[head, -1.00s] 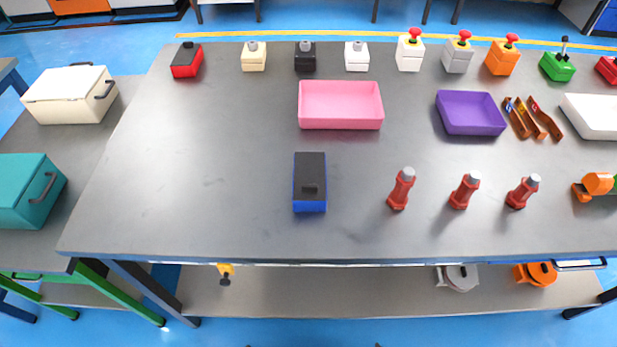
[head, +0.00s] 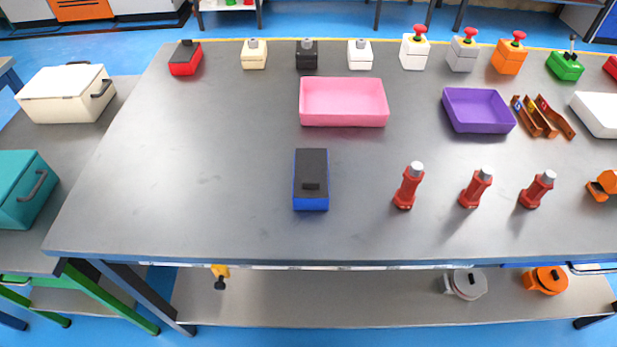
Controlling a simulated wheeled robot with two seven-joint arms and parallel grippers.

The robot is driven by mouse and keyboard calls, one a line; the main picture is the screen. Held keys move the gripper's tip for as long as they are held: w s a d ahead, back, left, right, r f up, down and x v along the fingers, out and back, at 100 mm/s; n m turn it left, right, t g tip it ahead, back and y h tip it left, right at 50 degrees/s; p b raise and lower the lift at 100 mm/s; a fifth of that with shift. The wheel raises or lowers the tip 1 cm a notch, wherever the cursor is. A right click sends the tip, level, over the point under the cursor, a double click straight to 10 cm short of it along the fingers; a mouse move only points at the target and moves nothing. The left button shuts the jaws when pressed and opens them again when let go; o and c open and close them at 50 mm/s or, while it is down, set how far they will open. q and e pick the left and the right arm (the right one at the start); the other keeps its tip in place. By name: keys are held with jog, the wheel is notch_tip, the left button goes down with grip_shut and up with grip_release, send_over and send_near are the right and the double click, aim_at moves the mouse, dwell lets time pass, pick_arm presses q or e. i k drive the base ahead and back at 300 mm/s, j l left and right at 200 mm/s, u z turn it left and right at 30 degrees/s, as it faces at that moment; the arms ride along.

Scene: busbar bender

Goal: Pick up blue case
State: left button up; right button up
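The blue case (head: 311,180) lies on the grey table, left of the row of red bottle-like parts. Neither of my grippers shows in the head view.
A pink tray (head: 344,103) lies behind the case and a purple tray (head: 478,110) to its right. Red bottle-like parts (head: 409,186) stand to the right. Small boxes (head: 306,55) line the back edge. The grey table (head: 200,170) is clear left of the case.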

aim_at(298, 203)
jog(key=l+u, duration=0.15)
jog(key=u, duration=0.95)
jog(key=k+l+u, duration=0.2)
jog(key=u, duration=0.15)
jog(key=k+l+u, duration=0.2)
jog(key=l+u, duration=0.2)
jog(key=k+l+u, duration=0.15)
jog(key=u, duration=0.2)
jog(key=k+l, duration=0.2)
jog(key=k, duration=0.25)
jog(key=k+l+u, duration=0.15)
jog(key=k, duration=0.35)
